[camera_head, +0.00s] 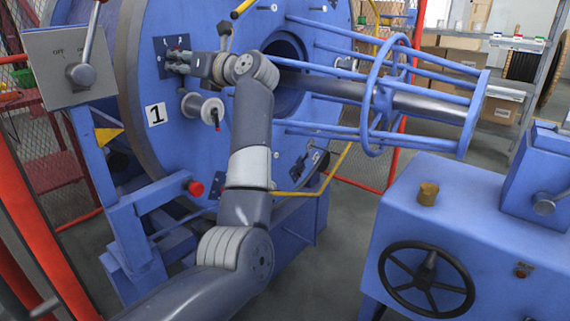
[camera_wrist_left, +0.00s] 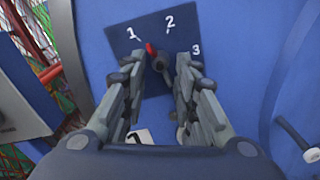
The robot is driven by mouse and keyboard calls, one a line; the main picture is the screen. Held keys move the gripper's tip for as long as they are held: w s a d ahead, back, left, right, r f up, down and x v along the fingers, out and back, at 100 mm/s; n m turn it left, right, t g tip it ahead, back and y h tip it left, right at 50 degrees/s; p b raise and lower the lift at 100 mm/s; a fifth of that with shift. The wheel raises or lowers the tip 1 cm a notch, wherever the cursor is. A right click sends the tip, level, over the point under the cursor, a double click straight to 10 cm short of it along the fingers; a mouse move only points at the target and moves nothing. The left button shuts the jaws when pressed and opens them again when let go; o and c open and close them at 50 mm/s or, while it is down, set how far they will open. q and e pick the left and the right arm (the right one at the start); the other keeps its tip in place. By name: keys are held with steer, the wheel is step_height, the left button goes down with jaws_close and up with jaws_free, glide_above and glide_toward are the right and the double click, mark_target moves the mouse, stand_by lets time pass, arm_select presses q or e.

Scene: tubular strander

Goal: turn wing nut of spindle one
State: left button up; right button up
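My left gripper (camera_head: 178,62) is at a dark plate (camera_head: 163,48) on the blue disc. In the left wrist view the plate (camera_wrist_left: 128,42) carries the marks 1, 2 and 3. A small dark knob with a red tip (camera_wrist_left: 152,50) stands on it, its tip toward the 1. The fingers of the left gripper (camera_wrist_left: 157,78) are apart, one on each side of the knob; I cannot tell if they touch it. A white spool (camera_head: 203,107) with a dark, red-tipped piece (camera_head: 216,119) sits below the gripper, beside label 1 (camera_head: 156,114). I cannot clearly make out a wing nut. My right gripper is out of view.
A grey ON/OFF box (camera_head: 50,55) with a lever stands at the left. A blue tubular cage (camera_head: 375,95) juts out right of the disc. A blue cabinet (camera_head: 465,215) with a black handwheel (camera_head: 427,280) stands at the lower right.

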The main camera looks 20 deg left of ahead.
arm_select(q)
steer(key=s+d+m+t+y, duration=0.4)
steer(key=s+d+m, duration=0.15)
steer(key=d, duration=0.35)
steer(key=d+f+m+t+h, duration=0.6)
steer(key=m+h, duration=0.6)
steer(key=m, duration=0.4)
steer(key=d+f+m+t+h, duration=0.6)
steer(key=d+f+m+h, duration=0.5)
steer(key=m, duration=0.5)
steer(key=shift+f+m+h, duration=0.35)
steer(key=shift+f+h, duration=0.05)
steer(key=shift+f, duration=0.4)
